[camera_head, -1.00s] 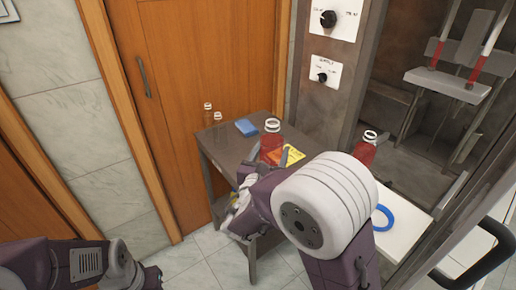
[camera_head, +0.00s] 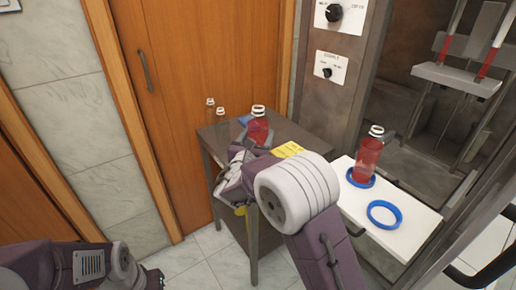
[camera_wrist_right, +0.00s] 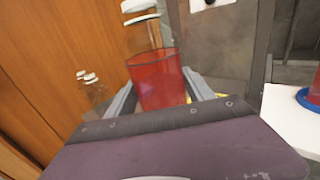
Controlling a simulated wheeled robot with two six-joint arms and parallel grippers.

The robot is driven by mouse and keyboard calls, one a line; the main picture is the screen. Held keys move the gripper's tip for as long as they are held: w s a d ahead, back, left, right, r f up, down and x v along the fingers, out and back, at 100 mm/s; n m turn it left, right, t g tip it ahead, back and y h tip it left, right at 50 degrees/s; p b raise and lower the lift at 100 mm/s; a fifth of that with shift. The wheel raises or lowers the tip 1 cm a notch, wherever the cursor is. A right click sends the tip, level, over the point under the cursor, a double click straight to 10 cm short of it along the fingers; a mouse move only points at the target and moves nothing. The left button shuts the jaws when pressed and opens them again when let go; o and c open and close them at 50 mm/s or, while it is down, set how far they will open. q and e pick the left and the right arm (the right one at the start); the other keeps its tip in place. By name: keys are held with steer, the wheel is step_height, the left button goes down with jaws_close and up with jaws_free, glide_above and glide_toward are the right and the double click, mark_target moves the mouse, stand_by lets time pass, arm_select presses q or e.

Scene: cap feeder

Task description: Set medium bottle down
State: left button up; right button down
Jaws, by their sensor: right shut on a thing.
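My right gripper (camera_wrist_right: 163,95) is shut on a clear bottle of red liquid (camera_wrist_right: 157,80) with a white ringed top. In the head view this bottle (camera_head: 258,130) is upright at the grey side table (camera_head: 290,132), partly behind my right gripper and arm. I cannot tell whether its base touches the tabletop. My left gripper is not in view; only part of the left arm shows at lower left.
Right, a white shelf (camera_head: 412,222) bears another red bottle (camera_head: 368,160) in a blue ring and an empty blue ring (camera_head: 384,214).

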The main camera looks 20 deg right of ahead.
step_height(320, 180, down, 4)
steer(key=shift+f+b, duration=0.1)
steer(key=shift+b, duration=0.75)
steer(key=c, duration=0.8)
jaws_free()
steer(key=shift+f, duration=0.1)
steer(key=o, duration=0.4)
